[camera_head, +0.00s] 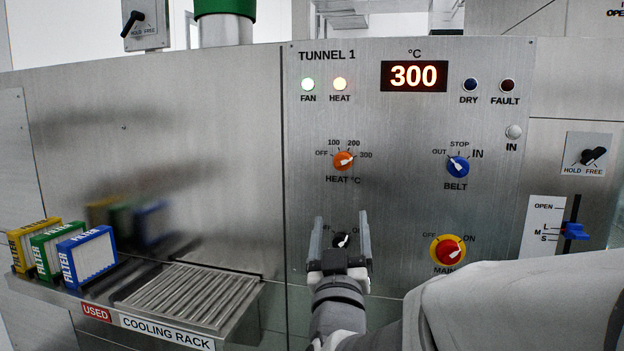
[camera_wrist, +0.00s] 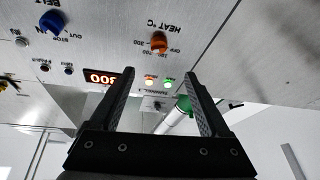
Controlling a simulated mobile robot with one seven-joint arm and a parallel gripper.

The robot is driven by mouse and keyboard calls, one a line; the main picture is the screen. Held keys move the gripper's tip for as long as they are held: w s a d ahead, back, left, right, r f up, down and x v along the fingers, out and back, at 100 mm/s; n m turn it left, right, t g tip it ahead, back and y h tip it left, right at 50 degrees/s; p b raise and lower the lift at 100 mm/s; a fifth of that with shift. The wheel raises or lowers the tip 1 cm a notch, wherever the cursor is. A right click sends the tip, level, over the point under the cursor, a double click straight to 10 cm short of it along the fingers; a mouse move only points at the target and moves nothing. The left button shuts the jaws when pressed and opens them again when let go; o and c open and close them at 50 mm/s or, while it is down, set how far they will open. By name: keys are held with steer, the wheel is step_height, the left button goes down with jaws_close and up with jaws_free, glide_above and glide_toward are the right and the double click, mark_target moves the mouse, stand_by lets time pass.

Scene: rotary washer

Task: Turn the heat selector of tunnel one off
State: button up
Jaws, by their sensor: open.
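The heat selector (camera_head: 343,161) is an orange knob on the Tunnel 1 panel, marked OFF, 100, 200 and 300. Its white pointer is at 300. It also shows in the wrist view (camera_wrist: 158,42), upside down, beyond the fingertips. My gripper (camera_head: 341,218) is open and empty, below the heat selector in the head view and apart from it. Its two fingers also frame the wrist view (camera_wrist: 158,75). The red display (camera_head: 413,76) reads 300. The green FAN lamp (camera_head: 308,84) and the HEAT lamp (camera_head: 340,84) are lit.
A small black knob (camera_head: 341,240) shows between my fingers, its label partly hidden. The blue belt knob (camera_head: 458,167) and red-yellow main switch (camera_head: 447,250) are to the right. The cooling rack (camera_head: 190,296) and several filter boxes (camera_head: 87,256) jut out at lower left.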

mark_target(342, 165)
steer(key=x, duration=1.7)
steer(key=shift+w+r+p, duration=0.1)
steer(key=shift+r+p, duration=0.05)
steer(key=shift+p, duration=0.25)
jaws_close()
